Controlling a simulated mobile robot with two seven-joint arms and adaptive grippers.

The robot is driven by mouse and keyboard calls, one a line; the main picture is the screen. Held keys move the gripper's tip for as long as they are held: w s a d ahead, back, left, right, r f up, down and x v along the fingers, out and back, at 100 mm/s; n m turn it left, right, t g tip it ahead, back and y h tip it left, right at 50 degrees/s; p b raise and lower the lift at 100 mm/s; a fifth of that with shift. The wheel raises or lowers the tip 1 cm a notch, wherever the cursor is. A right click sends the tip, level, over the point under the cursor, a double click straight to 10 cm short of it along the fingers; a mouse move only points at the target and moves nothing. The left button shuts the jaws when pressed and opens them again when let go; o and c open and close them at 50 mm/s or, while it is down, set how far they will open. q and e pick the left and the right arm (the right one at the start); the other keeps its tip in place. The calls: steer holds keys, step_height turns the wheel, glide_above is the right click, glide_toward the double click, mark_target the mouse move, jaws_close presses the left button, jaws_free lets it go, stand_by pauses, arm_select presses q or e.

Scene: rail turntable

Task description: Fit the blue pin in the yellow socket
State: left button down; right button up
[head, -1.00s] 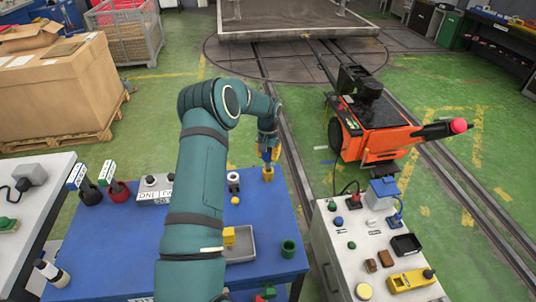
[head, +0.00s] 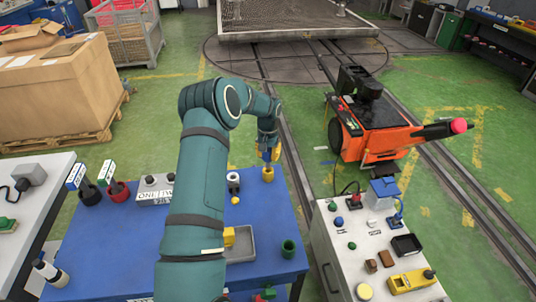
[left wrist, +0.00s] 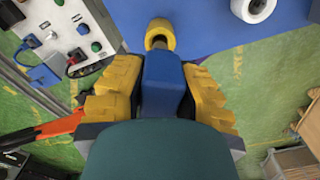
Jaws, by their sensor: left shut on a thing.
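My left gripper (head: 268,155) is at the far right corner of the blue table, just above the yellow socket (head: 268,174), which stands upright there. In the left wrist view its ridged yellow fingers are shut on the blue pin (left wrist: 163,80), one on each side. The yellow socket (left wrist: 160,29) is just beyond the pin's far end, and its dark opening faces the pin. The pin's tip is close to the opening; I cannot tell whether it has entered. My right gripper is not in view.
The blue table (head: 110,255) also holds a grey tray (head: 240,245), a green cup (head: 288,249) and a white-and-black round part (head: 233,181). A grey control bench (head: 335,250) stands to the right. An orange cart (head: 375,135) is behind it.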

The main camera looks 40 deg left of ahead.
mark_target(268, 167)
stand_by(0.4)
arm_select(q)
steer(key=shift+f+b, duration=2.05)
steer(key=shift+f, duration=0.8)
steer(key=c, duration=0.7)
jaws_free()
steer(key=shift+c, duration=0.2)
step_height(268, 167, up, 12)
